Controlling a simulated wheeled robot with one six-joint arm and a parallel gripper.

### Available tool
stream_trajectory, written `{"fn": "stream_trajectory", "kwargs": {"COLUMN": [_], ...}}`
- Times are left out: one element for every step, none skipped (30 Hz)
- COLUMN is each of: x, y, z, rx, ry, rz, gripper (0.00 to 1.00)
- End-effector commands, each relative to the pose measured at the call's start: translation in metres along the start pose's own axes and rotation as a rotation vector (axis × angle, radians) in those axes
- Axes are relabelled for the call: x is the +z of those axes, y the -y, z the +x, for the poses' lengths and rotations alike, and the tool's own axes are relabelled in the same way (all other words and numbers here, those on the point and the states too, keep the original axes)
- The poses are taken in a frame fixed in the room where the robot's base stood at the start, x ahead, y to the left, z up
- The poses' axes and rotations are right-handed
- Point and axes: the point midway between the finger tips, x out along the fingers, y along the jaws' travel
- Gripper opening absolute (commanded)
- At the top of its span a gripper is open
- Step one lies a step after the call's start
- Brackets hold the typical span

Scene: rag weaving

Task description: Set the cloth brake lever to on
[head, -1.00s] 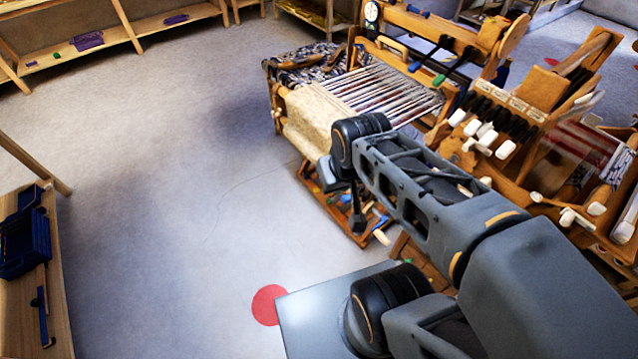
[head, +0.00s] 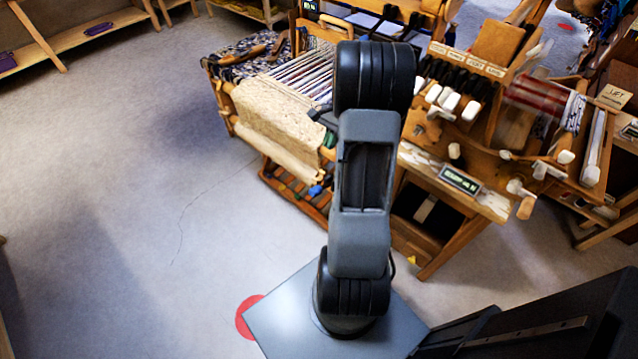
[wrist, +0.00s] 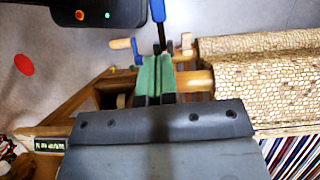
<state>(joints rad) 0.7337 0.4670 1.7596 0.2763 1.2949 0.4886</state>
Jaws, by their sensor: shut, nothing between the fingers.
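In the wrist view a dark lever with a blue end (wrist: 157,11) stands just beyond the fingertips. A blue crank with a wooden knob (wrist: 120,43) is to its left. I cannot tell for certain which part is the cloth brake lever, or its setting. In the head view my arm hides most of the gripper, which is at the near side of the loom's cloth beam (head: 290,160).
The loom's woven cloth (head: 265,110) and striped warp lie left of my arm. A treadle rack (head: 305,200) is below. The floor at left is clear.

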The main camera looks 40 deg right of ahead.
Motion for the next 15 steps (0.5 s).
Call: {"fn": "stream_trajectory", "kwargs": {"x": [-0.006, -0.008, -0.010, -0.011, -0.012, -0.012, -0.011, -0.011, -0.011, -0.011, -0.010, -0.010, -0.010, -0.010, -0.009], "y": [-0.002, -0.003, -0.004, -0.004, -0.004, -0.004, -0.004, -0.004, -0.004, -0.004, -0.004, -0.004, -0.004, -0.004, -0.004], "z": [0.005, 0.007, 0.011, 0.014, 0.018, 0.023, 0.028, 0.033, 0.040, 0.046, 0.052, 0.060, 0.066, 0.072, 0.079], "rx": [-0.002, -0.003, -0.004, -0.005, -0.006, -0.006, -0.005, -0.005, -0.005, -0.004, -0.004, -0.003, -0.003, -0.004, -0.004], "ry": [0.013, 0.018, 0.023, 0.025, 0.026, 0.028, 0.028, 0.028, 0.028, 0.028, 0.029, 0.028, 0.028, 0.028, 0.027], "rz": [0.021, 0.029, 0.038, 0.042, 0.044, 0.045, 0.045, 0.045, 0.044, 0.044, 0.044, 0.044, 0.044, 0.043, 0.043], "gripper": [0.00, 0.00, 0.00, 0.00, 0.00, 0.00, 0.00, 0.00, 0.00, 0.00, 0.00, 0.00, 0.00, 0.00, 0.00]}}
